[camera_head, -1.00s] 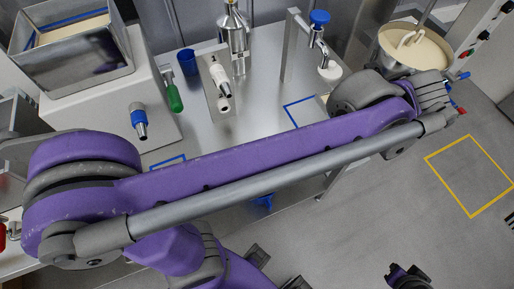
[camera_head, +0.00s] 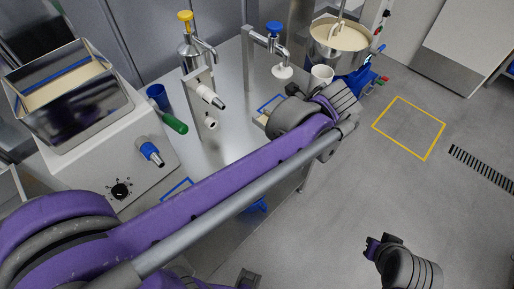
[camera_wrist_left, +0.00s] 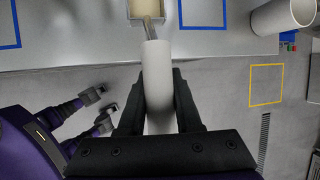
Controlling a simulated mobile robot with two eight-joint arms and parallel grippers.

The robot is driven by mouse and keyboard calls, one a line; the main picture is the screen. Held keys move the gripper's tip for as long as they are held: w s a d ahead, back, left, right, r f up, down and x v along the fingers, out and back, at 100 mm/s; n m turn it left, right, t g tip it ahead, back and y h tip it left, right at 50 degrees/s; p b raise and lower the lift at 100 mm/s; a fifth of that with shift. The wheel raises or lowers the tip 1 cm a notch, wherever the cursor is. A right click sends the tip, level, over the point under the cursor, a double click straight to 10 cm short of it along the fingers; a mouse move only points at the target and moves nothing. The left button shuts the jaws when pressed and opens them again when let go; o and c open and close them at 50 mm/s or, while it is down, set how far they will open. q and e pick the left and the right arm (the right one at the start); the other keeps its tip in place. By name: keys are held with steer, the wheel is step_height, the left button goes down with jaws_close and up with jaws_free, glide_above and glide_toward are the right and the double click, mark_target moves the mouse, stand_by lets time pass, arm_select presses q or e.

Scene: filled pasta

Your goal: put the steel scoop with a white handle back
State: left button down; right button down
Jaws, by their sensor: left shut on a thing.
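In the left wrist view my left gripper (camera_wrist_left: 158,105) is shut on the white handle of the scoop (camera_wrist_left: 157,75). I cannot tell whether the scoop's end is in or above that container.
Blue outlined squares (camera_head: 178,188) mark the steel table (camera_head: 228,140). Tap-like dispensers (camera_head: 205,97), a blue cup (camera_head: 158,96) and a hopper machine (camera_head: 75,90) stand behind the arm.

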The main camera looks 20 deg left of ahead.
arm_select(q)
step_height(320, 180, down, 10)
steer(key=shift+b, duration=0.3)
steer(key=shift+f, duration=0.15)
steer(key=c, duration=1)
jaws_free()
steer(key=shift+f, duration=0.1)
steer(key=shift+c, duration=0.2)
steer(key=o, duration=0.4)
steer(key=shift+o, duration=0.2)
